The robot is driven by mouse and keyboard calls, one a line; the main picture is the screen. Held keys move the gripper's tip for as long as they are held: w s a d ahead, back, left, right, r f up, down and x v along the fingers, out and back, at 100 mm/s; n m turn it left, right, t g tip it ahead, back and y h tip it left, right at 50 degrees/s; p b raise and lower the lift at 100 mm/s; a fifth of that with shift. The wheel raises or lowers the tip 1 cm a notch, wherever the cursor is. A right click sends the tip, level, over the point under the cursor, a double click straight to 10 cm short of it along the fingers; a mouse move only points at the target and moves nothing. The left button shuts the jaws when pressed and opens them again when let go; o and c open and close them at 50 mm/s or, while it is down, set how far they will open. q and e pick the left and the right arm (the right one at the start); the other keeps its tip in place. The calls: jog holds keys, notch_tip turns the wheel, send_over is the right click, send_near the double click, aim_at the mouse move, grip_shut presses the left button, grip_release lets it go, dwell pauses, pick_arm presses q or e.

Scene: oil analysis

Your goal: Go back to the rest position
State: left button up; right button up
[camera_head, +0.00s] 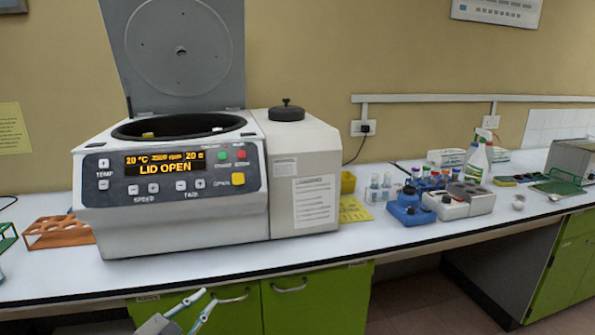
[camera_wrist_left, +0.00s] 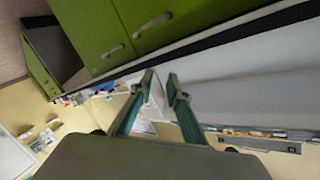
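My left gripper (camera_head: 207,298) shows at the bottom of the head view, below the counter's front edge and before the green cabinet doors. Its two fingers are apart with nothing between them. In the left wrist view the gripper (camera_wrist_left: 162,85) also shows open and empty, with the counter edge and green doors beyond it. My right gripper is in neither view. The centrifuge (camera_head: 176,200) stands on the counter with its lid (camera_head: 180,50) raised. Its display (camera_head: 165,163) reads "LID OPEN".
An orange rack (camera_head: 58,232) stands left of the centrifuge. To the right are bottles (camera_head: 378,187), a blue device (camera_head: 408,208), a grey-white device (camera_head: 458,202) and a spray bottle (camera_head: 477,158). The counter (camera_head: 330,250) has a clear front strip. Green cabinet doors (camera_head: 320,298) with handles lie below.

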pick_arm(q)
jog(key=s+d+f+n+g+y+p, duration=0.1)
jog(key=s+f+n+g, duration=0.3)
jog(key=s+f, duration=2.2)
jog(key=shift+s+d+n+g+y, duration=0.4)
jog(key=shift+s+d+n+y, duration=0.2)
jog(key=shift+s+n, duration=0.55)
jog(key=shift+w, duration=0.15)
